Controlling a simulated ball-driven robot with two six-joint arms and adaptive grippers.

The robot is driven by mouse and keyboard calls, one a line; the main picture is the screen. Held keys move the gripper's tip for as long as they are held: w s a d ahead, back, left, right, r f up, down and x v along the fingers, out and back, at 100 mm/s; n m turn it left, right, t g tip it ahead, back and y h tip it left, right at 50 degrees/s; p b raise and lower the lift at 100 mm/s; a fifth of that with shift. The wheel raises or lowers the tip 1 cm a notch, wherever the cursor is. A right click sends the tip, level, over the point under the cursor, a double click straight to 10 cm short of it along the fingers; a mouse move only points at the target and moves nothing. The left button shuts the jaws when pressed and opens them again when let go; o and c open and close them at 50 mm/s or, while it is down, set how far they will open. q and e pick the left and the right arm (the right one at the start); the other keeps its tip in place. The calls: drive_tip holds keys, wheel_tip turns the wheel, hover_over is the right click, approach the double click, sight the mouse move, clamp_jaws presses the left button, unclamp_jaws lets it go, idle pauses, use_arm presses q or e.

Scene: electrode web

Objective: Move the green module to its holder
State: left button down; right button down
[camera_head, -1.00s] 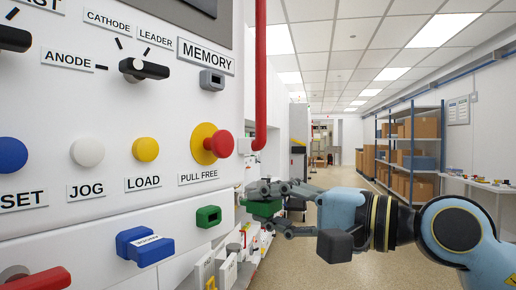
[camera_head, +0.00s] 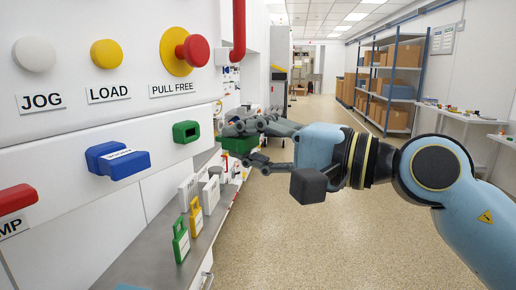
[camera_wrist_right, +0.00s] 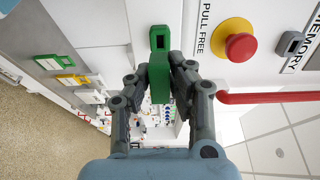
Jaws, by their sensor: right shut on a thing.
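The green module (camera_head: 240,144) is a green block between the fingers of my right gripper (camera_head: 262,142), which is shut on it in the air beside the white panel. The fingers hide part of it. In the right wrist view the green module (camera_wrist_right: 159,82) sits between the fingertips of the right gripper (camera_wrist_right: 158,72). A green socket (camera_head: 186,132) with a dark slot is on the panel front, left of the module; in the wrist view the green socket (camera_wrist_right: 159,37) appears just beyond the module. I cannot tell whether they touch. My left gripper is out of view.
A blue block (camera_head: 118,160) projects from the panel. A green frame (camera_head: 181,243) and a yellow frame (camera_head: 196,217) stand on the grey ledge below. A red button (camera_head: 192,51) and red pipe (camera_head: 239,28) are above. The floor (camera_head: 290,235) to the right is clear.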

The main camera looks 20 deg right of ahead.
sight(218, 137)
drive_tip(key=shift+b+x, duration=0.5)
drive_tip(key=shift+x, duration=1.45)
drive_tip(key=shift+b, duration=0.55)
drive_tip(key=shift+b+x, duration=0.45)
drive_tip(key=shift+x, duration=1)
drive_tip(key=c, duration=1.1)
unclamp_jaws()
drive_tip(key=shift+c, duration=0.2)
drive_tip(key=v, duration=1.1)
drive_tip(key=shift+w+d+f, duration=0.1)
drive_tip(key=shift+w+f, duration=0.05)
drive_tip(key=shift+s+d, duration=0.15)
drive_tip(key=shift+s, duration=0.45)
